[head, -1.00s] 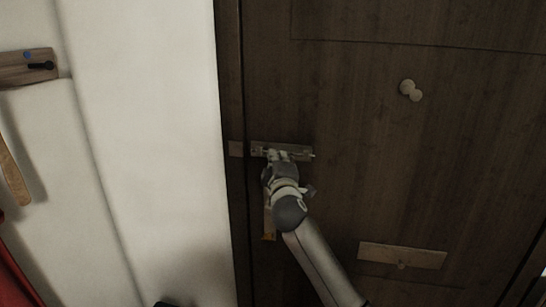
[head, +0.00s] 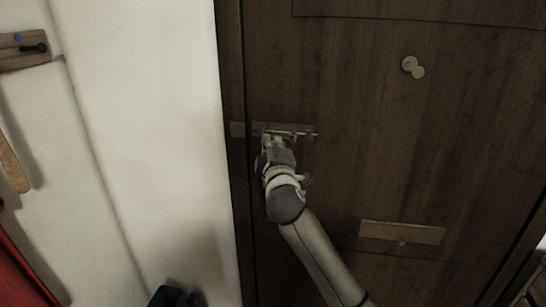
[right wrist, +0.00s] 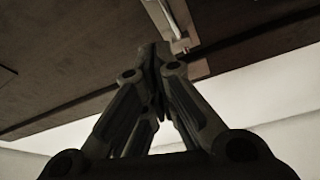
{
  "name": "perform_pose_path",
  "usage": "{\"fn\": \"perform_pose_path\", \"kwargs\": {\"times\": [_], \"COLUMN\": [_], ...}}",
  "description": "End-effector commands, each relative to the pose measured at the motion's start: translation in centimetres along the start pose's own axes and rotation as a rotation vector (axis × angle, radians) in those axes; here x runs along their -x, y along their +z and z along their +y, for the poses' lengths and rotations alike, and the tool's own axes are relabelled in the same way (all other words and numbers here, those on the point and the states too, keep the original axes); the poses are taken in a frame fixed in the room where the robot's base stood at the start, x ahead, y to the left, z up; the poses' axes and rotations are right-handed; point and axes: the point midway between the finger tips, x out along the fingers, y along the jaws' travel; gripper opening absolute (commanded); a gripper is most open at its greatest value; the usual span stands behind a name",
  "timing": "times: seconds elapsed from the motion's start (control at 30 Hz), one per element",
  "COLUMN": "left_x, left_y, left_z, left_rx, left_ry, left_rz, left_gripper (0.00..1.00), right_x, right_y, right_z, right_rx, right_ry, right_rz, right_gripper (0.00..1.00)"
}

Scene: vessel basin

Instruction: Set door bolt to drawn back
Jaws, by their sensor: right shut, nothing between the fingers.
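The door bolt (head: 300,131) is a pale metal rod on a narrow plate, lying level near the left edge of the dark wooden door (head: 370,150). A small keeper plate (head: 237,129) sits on the frame to its left. My right gripper (head: 271,141) is shut and empty at the left part of the bolt, covering some of it. In the right wrist view, the bolt's bright rod (right wrist: 181,18) shows just beyond the shut fingertips. I cannot tell whether they touch it, or whether the rod enters the keeper. My left gripper is not recognizable in view.
A white wall (head: 150,130) is on the left, with a wooden hook board (head: 22,50). A dark, unclear shape (head: 175,297) is at the bottom edge.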

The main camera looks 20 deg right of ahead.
Motion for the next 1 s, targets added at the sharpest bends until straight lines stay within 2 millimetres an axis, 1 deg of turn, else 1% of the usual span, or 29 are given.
{"fn": "perform_pose_path", "kwargs": {"times": [0.03, 0.13, 0.2, 0.33, 0.4, 0.5, 0.9, 0.97, 1.0], "left_x": [-0.6, -0.9, -1.1, -1.3, -1.3, -1.3, -1.4, -1.4, -1.4], "left_y": [-0.1, -0.1, 0.0, 0.2, 0.3, 0.4, 0.1, 0.1, 0.1], "left_z": [0.8, 1.2, 0.9, -0.3, -0.8, -0.9, -0.4, -0.2, -0.1], "left_rx": [0.001, -0.001, -0.002, -0.005, -0.005, -0.003, 0.0, 0.0, 0.001], "left_ry": [0.009, 0.014, 0.011, -0.004, -0.009, -0.011, -0.005, -0.003, -0.002], "left_rz": [0.001, 0.002, 0.001, -0.002, -0.003, -0.003, -0.001, 0.0, 0.0], "left_gripper": [0.4, 0.4, 0.4, 0.4, 0.4, 0.4, 0.4, 0.4, 0.4], "right_x": [0.9, 2.3, 3.0, 4.0, 4.2, 4.3, 4.3, 4.2, 4.1], "right_y": [-0.1, -0.1, -0.1, -0.1, -0.1, -0.1, -0.1, 0.0, 0.1], "right_z": [-0.3, -0.3, -0.2, -0.1, -0.1, -0.1, 0.0, -0.4, -1.1], "right_rx": [-0.002, -0.001, -0.001, 0.0, 0.0, 0.0, 0.0, -0.001, -0.003], "right_ry": [0.0, 0.0, 0.0, -0.001, -0.001, -0.001, -0.001, -0.008, -0.019], "right_rz": [0.003, 0.004, 0.003, 0.002, 0.002, 0.002, 0.002, 0.001, 0.0], "right_gripper": [0.0, 0.0, 0.0, 0.0, 0.0, 0.0, 0.0, 0.0, 0.0]}}
